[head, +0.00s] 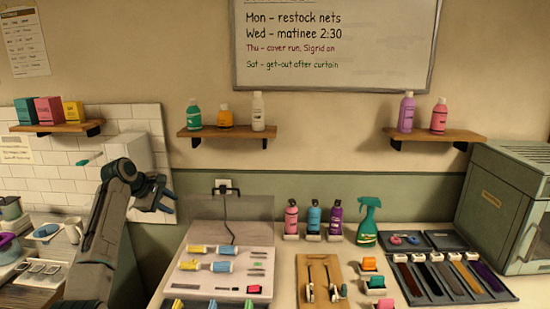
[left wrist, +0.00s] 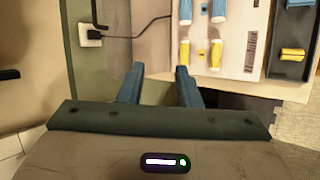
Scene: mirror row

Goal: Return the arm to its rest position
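My left arm rises from the lower left in the head view. Its left gripper (head: 166,192) is held up in front of the wall, left of the tool board and apart from everything. In the left wrist view the two blue fingers of the left gripper (left wrist: 158,82) stand apart with nothing between them. The gripper is open and empty. My right gripper shows in neither view.
A pale board (head: 200,255) with yellow and blue tools (head: 221,266) lies below and right of the gripper. Bottles (head: 291,217) and a green spray bottle (head: 367,222) stand behind. A wall shelf (head: 228,132) is above. A green-grey oven (head: 505,210) stands at the right.

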